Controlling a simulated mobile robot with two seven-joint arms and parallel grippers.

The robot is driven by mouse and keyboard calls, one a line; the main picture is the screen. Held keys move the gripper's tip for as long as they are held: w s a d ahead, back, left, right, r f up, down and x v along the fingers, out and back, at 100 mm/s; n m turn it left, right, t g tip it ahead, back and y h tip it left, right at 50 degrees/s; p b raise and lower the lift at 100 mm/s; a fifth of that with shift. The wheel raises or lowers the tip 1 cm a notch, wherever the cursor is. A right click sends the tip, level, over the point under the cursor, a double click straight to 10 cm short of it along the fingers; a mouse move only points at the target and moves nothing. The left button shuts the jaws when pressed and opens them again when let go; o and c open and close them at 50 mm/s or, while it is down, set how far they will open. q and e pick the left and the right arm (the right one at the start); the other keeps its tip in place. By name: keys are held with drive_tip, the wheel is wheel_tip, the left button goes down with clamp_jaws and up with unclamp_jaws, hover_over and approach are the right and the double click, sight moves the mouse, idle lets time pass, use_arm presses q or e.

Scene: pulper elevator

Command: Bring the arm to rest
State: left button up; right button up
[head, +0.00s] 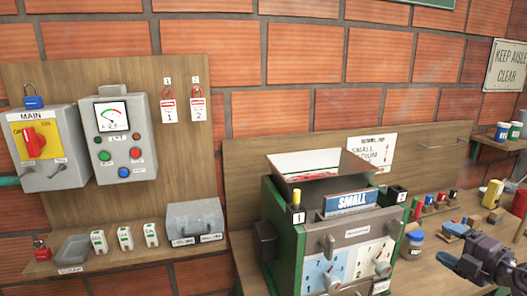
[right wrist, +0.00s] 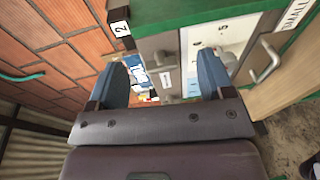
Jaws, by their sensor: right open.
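My right gripper (head: 450,246) is at the lower right of the head view, in front of the bench and to the right of the green-framed machine (head: 271,215). In the right wrist view its two blue fingers stand apart with nothing between them, so the gripper (right wrist: 163,75) is open and empty. The machine's green edge (right wrist: 190,12) and pale dial panel lie beyond the fingers there. I see no contact between gripper and machine. My left gripper is in neither view.
A wooden backboard (head: 185,68) carries a MAIN switch box (head: 66,172) and a grey control box (head: 130,171). Jars, blocks and small items crowd the bench around my right gripper.

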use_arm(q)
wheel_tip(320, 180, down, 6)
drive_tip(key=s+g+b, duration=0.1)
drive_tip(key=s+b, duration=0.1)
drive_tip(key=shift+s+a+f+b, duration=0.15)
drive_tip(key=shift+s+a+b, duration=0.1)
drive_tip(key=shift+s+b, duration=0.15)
use_arm(e)
drive_tip(key=s+a+f+m+g+h, duration=0.1)
drive_tip(key=s+a+f+m, duration=0.4)
drive_tip(key=f, duration=0.5)
drive_tip(key=s+a+f+m+g+h, duration=0.1)
drive_tip(key=s+a+f+m+h, duration=0.2)
drive_tip(key=s+f+m, duration=0.6)
drive_tip(key=s+a+f+m+g+h, duration=0.1)
drive_tip(key=s+a+f+m+h, duration=0.2)
drive_tip(key=s+a+f+m, duration=0.4)
drive_tip(key=s+f, duration=0.4)
drive_tip(key=shift+s+a+f+m+g, duration=0.2)
drive_tip(key=shift+f+m+g, duration=0.1)
drive_tip(key=shift+f+m, duration=0.1)
